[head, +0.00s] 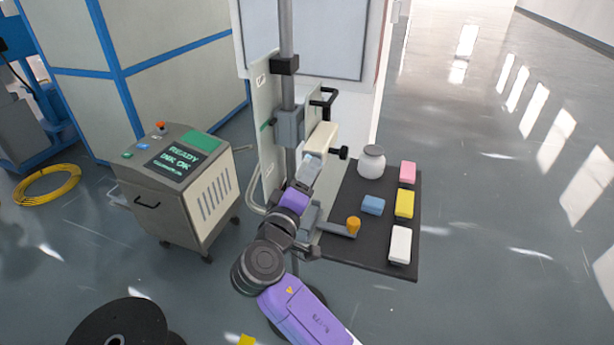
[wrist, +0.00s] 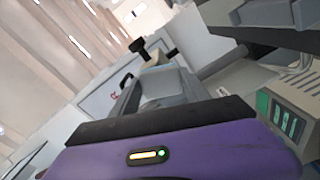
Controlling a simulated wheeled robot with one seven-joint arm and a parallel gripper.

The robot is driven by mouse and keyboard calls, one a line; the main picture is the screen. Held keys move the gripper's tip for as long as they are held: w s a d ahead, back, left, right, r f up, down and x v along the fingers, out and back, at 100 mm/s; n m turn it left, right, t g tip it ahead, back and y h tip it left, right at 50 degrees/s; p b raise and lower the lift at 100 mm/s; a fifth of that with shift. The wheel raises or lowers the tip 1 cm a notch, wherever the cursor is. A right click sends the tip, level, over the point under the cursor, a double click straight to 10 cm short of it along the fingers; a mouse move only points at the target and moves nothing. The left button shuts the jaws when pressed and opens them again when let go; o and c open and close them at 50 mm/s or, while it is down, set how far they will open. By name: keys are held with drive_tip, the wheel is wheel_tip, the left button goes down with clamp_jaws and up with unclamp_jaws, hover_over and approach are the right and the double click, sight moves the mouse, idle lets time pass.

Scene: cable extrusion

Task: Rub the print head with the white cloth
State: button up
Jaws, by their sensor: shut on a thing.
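The cream, box-shaped print head (head: 322,137) is beside the upright post, with a black knob at its right side.
Pink (head: 407,172), yellow (head: 404,203) and blue (head: 373,205) blocks and a white jar (head: 371,162) are on the tray. An orange-capped piece (head: 353,226) is beside my arm. A wheeled printer cabinet (head: 185,190) stands left. Floor to the right is clear.

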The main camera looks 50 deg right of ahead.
drive_tip(key=shift+f, duration=0.4)
drive_tip(key=shift+r, duration=0.1)
drive_tip(key=shift+d+r+p, duration=0.15)
drive_tip(key=shift+r+p, duration=0.6)
drive_tip(key=shift+r, duration=0.3)
drive_tip(key=shift+d+r+p, duration=0.1)
drive_tip(key=shift+r+p, duration=0.65)
drive_tip(key=shift+r, duration=0.25)
drive_tip(key=shift+a, duration=0.1)
drive_tip(key=shift+v, duration=2.95)
drive_tip(key=shift+a+f, duration=0.1)
drive_tip(key=shift+f, duration=0.05)
